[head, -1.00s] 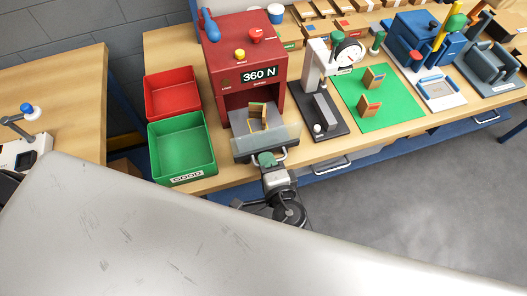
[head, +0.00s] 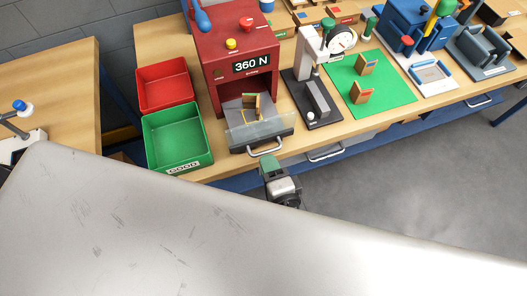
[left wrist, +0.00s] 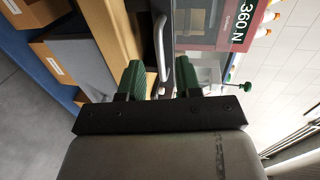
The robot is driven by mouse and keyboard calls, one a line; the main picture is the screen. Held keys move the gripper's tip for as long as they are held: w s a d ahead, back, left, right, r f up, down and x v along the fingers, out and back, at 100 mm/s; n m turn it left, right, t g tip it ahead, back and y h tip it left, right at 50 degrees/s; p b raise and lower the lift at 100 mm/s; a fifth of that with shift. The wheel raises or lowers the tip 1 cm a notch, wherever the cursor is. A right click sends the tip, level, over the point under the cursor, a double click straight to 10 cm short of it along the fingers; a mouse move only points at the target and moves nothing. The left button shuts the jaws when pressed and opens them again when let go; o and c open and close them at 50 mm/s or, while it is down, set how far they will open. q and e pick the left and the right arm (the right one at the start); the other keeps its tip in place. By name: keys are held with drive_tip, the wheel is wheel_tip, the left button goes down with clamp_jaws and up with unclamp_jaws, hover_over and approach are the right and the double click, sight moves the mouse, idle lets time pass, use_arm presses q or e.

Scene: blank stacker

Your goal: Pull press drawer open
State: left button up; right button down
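The red press (head: 232,88) stands on the wooden bench and reads 360 N. Its dark drawer (head: 238,138) sticks out at the front behind a clear guard, with a small wooden piece (head: 250,104) on it. The drawer's metal handle (head: 266,147) faces me. My left gripper (head: 269,162) is open just in front of the handle. In the left wrist view its green fingers (left wrist: 160,78) are spread and the handle (left wrist: 162,45) lines up with the gap between them, without visible grip. My right gripper is not in view.
A red bin (head: 165,85) and a green bin (head: 178,137) stand left of the press. A gauge stand (head: 312,85) and a green mat (head: 385,97) with two wooden pieces are to its right. Open floor (head: 400,175) lies before the bench.

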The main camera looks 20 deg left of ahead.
use_arm(q)
drive_tip(key=v, duration=0.5)
drive_tip(key=shift+s+d, duration=0.2)
drive_tip(key=shift+s, duration=0.05)
drive_tip(key=s+a+f+m+g+h, duration=0.1)
drive_tip(key=s+a+f+g+h, duration=0.1)
drive_tip(key=f, duration=0.7)
drive_tip(key=s+a+f+g+h, duration=0.1)
drive_tip(key=s+f+g+h, duration=0.15)
drive_tip(key=f, duration=0.65)
drive_tip(key=s+a+f+m+g+h, duration=0.1)
drive_tip(key=a+f+g, duration=0.1)
drive_tip(key=f, duration=0.7)
drive_tip(key=s+a+f+n+g+h+b, duration=0.1)
drive_tip(key=s+a+f+n+g+h, duration=0.2)
drive_tip(key=s+a+f+n, duration=0.7)
drive_tip(key=s+a+f+g, duration=0.2)
drive_tip(key=s+a+f, duration=0.3)
drive_tip(key=f, duration=0.1)
drive_tip(key=shift+s+a+f+n, duration=0.2)
drive_tip(key=shift+s+n, duration=0.1)
drive_tip(key=shift+n, duration=0.1)
